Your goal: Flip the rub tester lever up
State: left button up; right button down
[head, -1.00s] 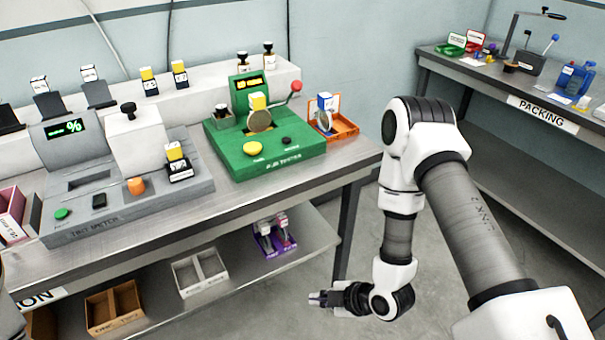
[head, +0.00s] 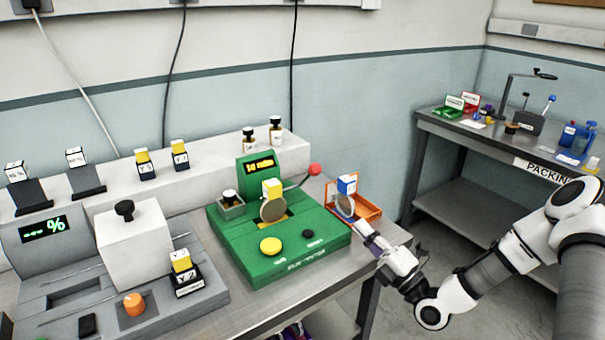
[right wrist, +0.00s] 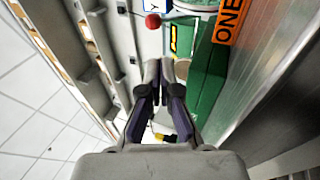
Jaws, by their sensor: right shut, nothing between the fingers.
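The green rub tester (head: 265,232) stands on the bench, with a lit display and a round disc under a yellow-and-white block. Its lever (head: 300,181) ends in a red ball knob (head: 315,169) and slants up to the right from the tester's right side. The knob also shows in the right wrist view (right wrist: 153,21), beyond the fingertips. My right gripper (head: 364,232) is at the bench's right edge, in front of the orange tray and apart from the lever. Its fingers (right wrist: 166,68) are shut and empty. My left gripper is out of view.
An orange tray (head: 372,213) with a blue-and-white block and disc sits right of the tester, close to my right gripper. A grey meter (head: 60,255) stands to the left. The packing bench (head: 470,130) is at the back right.

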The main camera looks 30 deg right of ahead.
jog(key=shift+w+r, duration=0.1)
jog(key=shift+r, duration=0.05)
jog(key=shift+s+d+r, duration=0.15)
jog(key=shift+s+r, duration=0.05)
jog(key=shift+s, duration=0.25)
jog(key=shift+w, duration=0.5)
jog(key=b+x, duration=0.1)
jog(key=x, duration=1.2)
jog(key=shift+w+r, duration=0.1)
jog(key=shift+r, duration=0.05)
